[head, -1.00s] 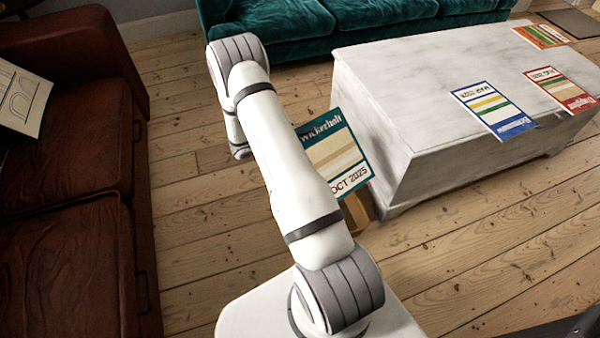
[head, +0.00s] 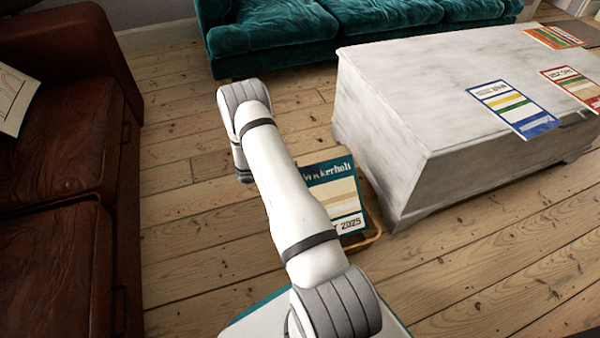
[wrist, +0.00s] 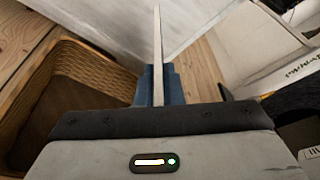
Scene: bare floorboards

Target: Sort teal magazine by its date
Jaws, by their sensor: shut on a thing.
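The teal magazine (head: 337,192) shows beside my arm in the head view, with "Wickerholt" at its top and a date ending in 2025 at its bottom. My arm covers its left part. In the wrist view the magazine (wrist: 157,45) is a thin pale strip seen edge-on. My gripper (wrist: 159,80) is shut on it. A wicker basket (wrist: 100,62) stands on the floor just left of the gripper in the wrist view. Its rim (head: 372,238) shows below the magazine in the head view. Whether the magazine is inside the rim I cannot tell.
A whitewashed chest (head: 400,90) stands close on the right. A blue magazine (head: 513,108), a red one (head: 575,85) and an orange one (head: 553,37) lie on it. A brown leather sofa (head: 60,230) is at left and a teal sofa (head: 300,40) behind. Floorboards between are clear.

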